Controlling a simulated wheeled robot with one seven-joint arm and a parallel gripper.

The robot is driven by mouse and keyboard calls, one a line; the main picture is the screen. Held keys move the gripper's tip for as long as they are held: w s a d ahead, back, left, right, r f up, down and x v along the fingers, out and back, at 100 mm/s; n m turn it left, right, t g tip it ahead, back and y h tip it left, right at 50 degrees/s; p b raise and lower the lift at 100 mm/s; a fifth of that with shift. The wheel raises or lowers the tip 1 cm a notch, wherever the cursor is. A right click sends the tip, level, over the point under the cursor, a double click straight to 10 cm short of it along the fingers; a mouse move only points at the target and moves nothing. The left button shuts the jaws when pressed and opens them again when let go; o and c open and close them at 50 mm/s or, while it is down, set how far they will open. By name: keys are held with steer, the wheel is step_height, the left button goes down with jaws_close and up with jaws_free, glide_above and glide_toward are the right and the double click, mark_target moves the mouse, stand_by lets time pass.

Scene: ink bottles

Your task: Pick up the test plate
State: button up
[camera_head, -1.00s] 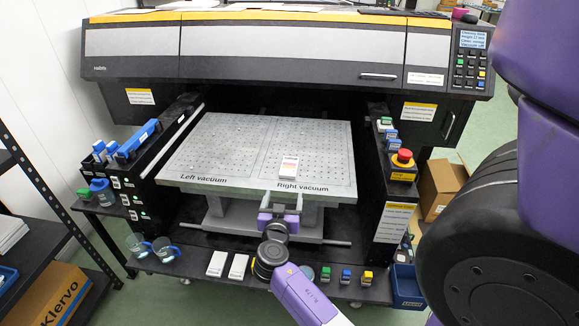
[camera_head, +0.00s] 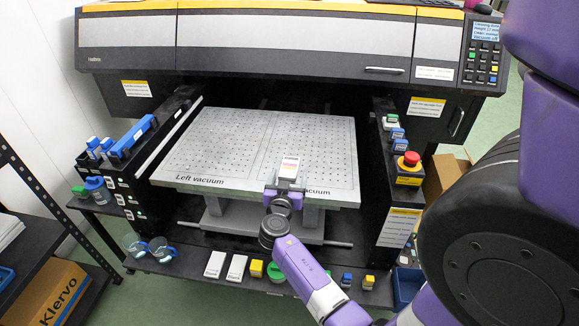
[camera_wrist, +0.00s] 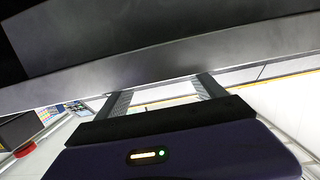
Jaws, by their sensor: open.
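The small white test plate (camera_head: 289,167), with a reddish line and dark print, lies on the right vacuum side of the grey perforated bed (camera_head: 225,140), near its front edge. My gripper (camera_head: 285,188) is open at that edge, its fingers spread left and right at the near end of the plate. I cannot tell whether they touch it. In the wrist view the two dark fingers of my gripper (camera_wrist: 165,95) stand apart, with a pale strip and a thin yellow line between them. I cannot tell whether that strip is the plate.
The printer hood (camera_head: 270,45) spans above the bed. A red emergency button (camera_head: 409,159) and small bottles stand on the right side rack. Blue items (camera_head: 132,138) stand on the left rack. Two white boxes (camera_head: 226,266) and several small coloured-capped bottles line the lower front shelf.

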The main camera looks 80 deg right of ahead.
mark_target(290, 165)
steer(key=shift+w+d+f+p, duration=0.1)
steer(key=shift+w+d+p, duration=0.1)
steer(key=shift+d, duration=0.5)
steer(key=shift+w+d+p, duration=0.1)
steer(key=shift+d+p, duration=0.1)
steer(key=shift+d, duration=0.5)
steer(key=shift+w+d+f+p, duration=0.1)
steer(key=shift+w+d+p, duration=0.1)
steer(key=shift+d, duration=0.5)
steer(key=c, duration=1.5)
steer(key=shift+r, duration=0.15)
steer(key=shift+c, duration=0.2)
